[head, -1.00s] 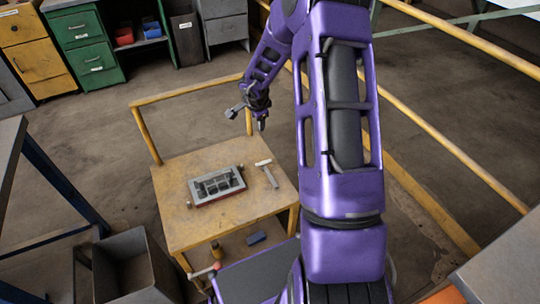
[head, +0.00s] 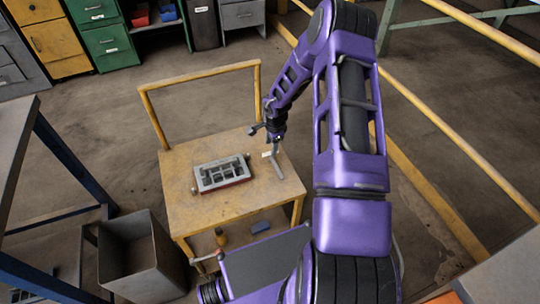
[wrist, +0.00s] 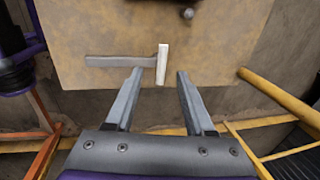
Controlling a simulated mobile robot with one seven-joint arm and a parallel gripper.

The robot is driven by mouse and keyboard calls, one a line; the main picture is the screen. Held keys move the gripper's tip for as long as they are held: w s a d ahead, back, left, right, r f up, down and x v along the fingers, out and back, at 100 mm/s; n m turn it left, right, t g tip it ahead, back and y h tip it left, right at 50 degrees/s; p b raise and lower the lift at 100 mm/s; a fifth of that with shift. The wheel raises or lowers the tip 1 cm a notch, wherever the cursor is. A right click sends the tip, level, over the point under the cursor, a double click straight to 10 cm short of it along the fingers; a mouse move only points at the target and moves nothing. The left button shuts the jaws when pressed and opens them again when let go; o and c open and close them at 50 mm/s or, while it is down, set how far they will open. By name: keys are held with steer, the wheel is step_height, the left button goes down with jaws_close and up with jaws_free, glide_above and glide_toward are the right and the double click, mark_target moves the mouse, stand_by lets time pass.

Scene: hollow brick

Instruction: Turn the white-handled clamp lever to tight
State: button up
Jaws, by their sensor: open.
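The white-handled clamp lever lies flat on the tan table top, right of the brick mould. Its white handle (head: 270,154) forms a short crosspiece at the end of a grey bar (head: 278,169). In the wrist view the white handle (wrist: 163,62) appears between my fingertips, with the grey bar (wrist: 115,61) running left. My gripper (head: 276,138) is open and empty near the white-handle end; its fingers (wrist: 159,72) lie either side of the handle in the picture. I cannot tell the exact height gap. The grey brick mould (head: 222,172) sits left of the lever.
The table (head: 235,205) has a yellow rail (head: 200,75) at its back. A small round knob (wrist: 188,14) shows in the wrist view. A grey bin (head: 140,258) stands front left, and a yellow guardrail (head: 430,115) runs along the right.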

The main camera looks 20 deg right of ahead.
mark_target(270, 157)
steer(key=f, duration=0.3)
steer(key=w+f, duration=0.1)
steer(key=f, duration=0.2)
steer(key=shift+w+f, duration=0.15)
steer(key=shift+f, duration=0.05)
jaws_close()
